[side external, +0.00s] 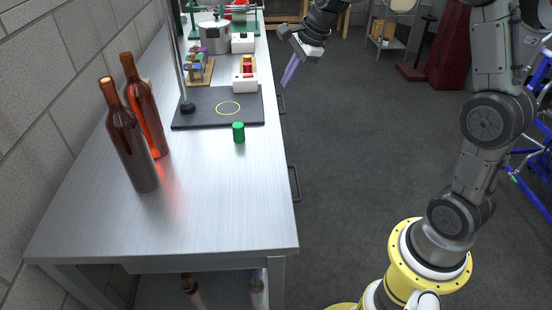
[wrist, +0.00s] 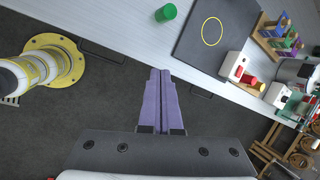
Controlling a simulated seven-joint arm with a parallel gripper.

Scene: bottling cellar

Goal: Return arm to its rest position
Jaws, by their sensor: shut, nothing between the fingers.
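My gripper (side external: 290,71) has two purple fingers, which lie together with nothing between them. In the side external view it hangs over the floor, just off the right edge of the metal bench (side external: 212,190). In the wrist view the closed fingers (wrist: 160,100) point toward the bench edge. My arm bends up from its yellow base at the lower right and reaches across the top of the side external view.
A green cylinder (side external: 238,132) stands on the bench before a dark board (side external: 200,108) with a yellow ring. Two brown bottles (side external: 131,140) (side external: 143,100) stand at left. White blocks (side external: 243,83), a pot (side external: 214,37) and a coloured rack (side external: 198,70) are farther back. The floor right of the bench is open.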

